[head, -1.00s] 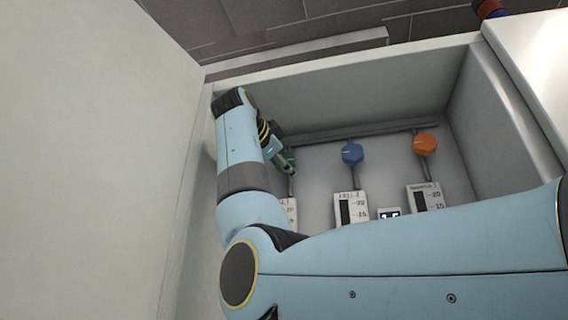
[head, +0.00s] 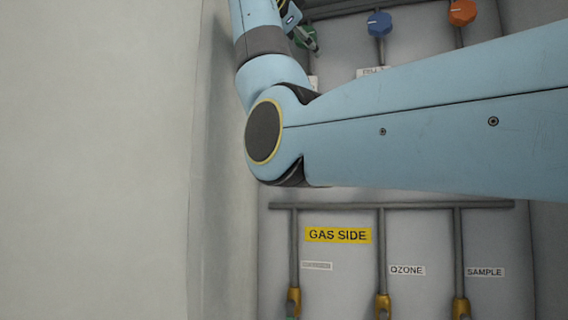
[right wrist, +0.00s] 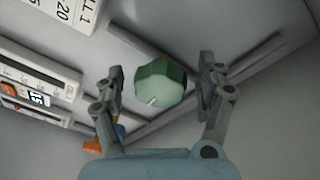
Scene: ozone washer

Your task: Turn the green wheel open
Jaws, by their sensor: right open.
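In the right wrist view, a faceted green wheel (right wrist: 160,83) with a pale pointer mark sits on a grey pipe. My right gripper (right wrist: 160,76) is open, with one finger on each side of the wheel; a gap shows on both sides. In the head view, my right arm crosses from the right, and its gripper (head: 305,33) is at the top edge over the wheel, mostly hiding it. A second bit of green (head: 292,317) is cut off at the bottom edge, under a brass fitting. My left gripper is not in view.
A blue knob (head: 379,24) and an orange knob (head: 462,12) are right of my gripper. Below my arm, a yellow "GAS SIDE" label (head: 338,235) and several pipes with brass fittings (head: 382,303) line the panel. A pale wall (head: 95,160) fills the left.

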